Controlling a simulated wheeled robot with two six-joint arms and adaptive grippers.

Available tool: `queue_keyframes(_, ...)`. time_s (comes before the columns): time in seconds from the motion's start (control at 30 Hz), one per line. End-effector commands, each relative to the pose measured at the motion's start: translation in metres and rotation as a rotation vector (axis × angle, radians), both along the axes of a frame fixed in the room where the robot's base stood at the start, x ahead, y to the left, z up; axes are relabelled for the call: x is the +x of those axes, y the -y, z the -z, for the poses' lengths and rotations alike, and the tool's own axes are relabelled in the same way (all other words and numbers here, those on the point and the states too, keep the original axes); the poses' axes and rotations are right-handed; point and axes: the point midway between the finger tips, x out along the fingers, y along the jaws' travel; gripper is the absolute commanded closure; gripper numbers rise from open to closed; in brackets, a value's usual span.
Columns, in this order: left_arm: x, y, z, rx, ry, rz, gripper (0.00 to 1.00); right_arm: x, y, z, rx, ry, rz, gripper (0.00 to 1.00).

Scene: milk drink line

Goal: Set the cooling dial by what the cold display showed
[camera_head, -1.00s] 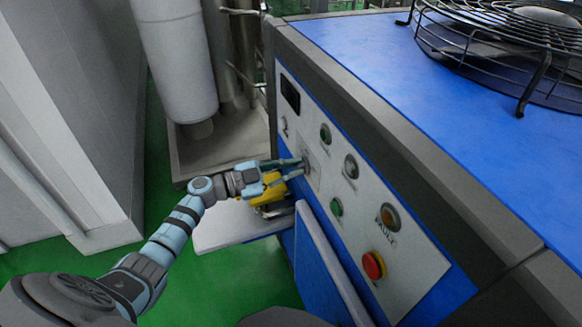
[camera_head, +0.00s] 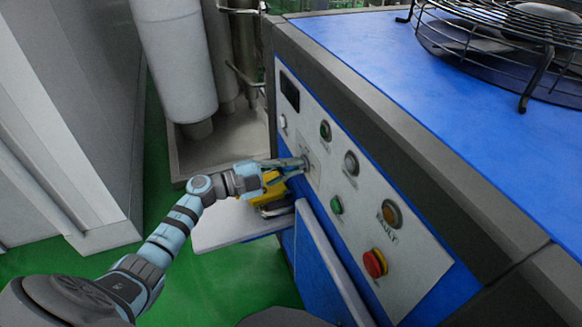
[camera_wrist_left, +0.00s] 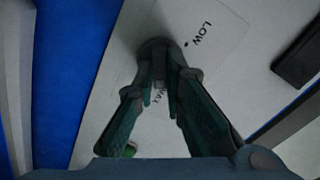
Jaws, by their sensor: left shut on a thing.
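The cooling dial (camera_wrist_left: 155,48) is a dark round knob on the pale control panel, with the words LOW and MAX printed around it in the left wrist view. My left gripper (camera_wrist_left: 160,82) is shut on the dial, its fingertips on either side of it. In the head view my left gripper (camera_head: 303,165) reaches the panel from the left and mostly hides the dial. The dark display (camera_head: 289,91) is at the panel's upper left, and I cannot read anything on it. My right gripper is not in view.
Buttons and lamps line the panel, including a red stop button (camera_head: 375,262) and an amber FAULT lamp (camera_head: 391,213). A yellow object (camera_head: 272,189) sits below my gripper by a white shelf (camera_head: 225,228). A caged fan (camera_head: 500,40) stands on the blue top.

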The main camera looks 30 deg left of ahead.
Motion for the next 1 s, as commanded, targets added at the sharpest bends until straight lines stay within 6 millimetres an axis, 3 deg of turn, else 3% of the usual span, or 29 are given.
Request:
queue_keyframes(0.27,0.0,0.0,0.001,0.004,0.0,-0.001,1.0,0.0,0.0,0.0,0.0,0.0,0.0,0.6)
queue_keyframes(0.3,0.0,0.0,0.0,0.003,0.001,-0.001,0.86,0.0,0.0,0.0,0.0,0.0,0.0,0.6)
queue_keyframes(0.4,0.0,0.0,0.0,0.002,0.0,0.0,0.7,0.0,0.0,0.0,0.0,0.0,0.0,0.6)
queue_keyframes(0.77,-0.003,-0.003,0.001,0.003,0.0,0.0,0.69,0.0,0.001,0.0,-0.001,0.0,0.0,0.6)
queue_keyframes(1.0,-0.045,-0.04,0.002,0.007,-0.005,0.001,0.69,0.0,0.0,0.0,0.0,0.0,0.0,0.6)
